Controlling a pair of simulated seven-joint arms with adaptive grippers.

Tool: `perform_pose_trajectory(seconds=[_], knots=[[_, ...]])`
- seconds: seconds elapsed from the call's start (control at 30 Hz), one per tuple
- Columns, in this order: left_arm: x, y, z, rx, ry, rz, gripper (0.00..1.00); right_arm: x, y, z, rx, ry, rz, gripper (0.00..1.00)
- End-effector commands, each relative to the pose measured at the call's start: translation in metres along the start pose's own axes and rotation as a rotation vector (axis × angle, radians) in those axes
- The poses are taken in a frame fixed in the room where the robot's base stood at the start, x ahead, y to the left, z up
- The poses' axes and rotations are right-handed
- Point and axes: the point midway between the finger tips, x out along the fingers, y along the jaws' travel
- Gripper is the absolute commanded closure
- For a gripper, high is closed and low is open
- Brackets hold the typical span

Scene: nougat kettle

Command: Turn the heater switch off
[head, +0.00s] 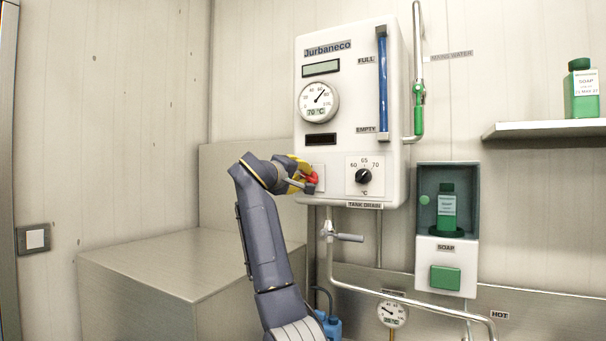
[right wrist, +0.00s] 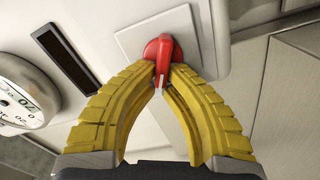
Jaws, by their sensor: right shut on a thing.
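The heater switch is a red rotary knob (head: 311,180) on a pale plate at the lower left of the white heater (head: 350,100). In the right wrist view the red knob (right wrist: 160,58) shows between my fingertips, with a white mark on it. My right gripper (head: 303,177) has yellow fingers and is shut on the knob. In the right wrist view its two fingertips (right wrist: 162,75) meet on the knob's near part. The plate around the knob (right wrist: 200,40) is partly hidden by the fingers. My left gripper is not in view.
A black temperature dial (head: 363,176) sits right of the switch. A drain valve handle (head: 348,237) is below the heater. A soap dispenser (head: 446,230) hangs to the right. A metal box (head: 150,265) stands at the left. A shelf (head: 550,129) is at the far right.

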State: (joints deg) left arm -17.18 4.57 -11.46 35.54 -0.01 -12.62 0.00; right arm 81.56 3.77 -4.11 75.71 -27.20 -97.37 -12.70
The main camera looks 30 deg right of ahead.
Motion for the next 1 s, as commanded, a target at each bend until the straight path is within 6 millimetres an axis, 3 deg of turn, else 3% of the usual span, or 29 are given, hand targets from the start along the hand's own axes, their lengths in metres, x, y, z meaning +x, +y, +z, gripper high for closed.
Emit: perform_pose_trajectory(seconds=[0.5,1.0], knots=[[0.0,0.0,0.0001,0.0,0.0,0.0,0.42,0.0002,-0.0094,0.0019,-0.37,0.0,0.0,1.0],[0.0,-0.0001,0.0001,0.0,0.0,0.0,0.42,0.0003,-0.0114,0.003,-0.472,0.0,-0.001,1.0]])
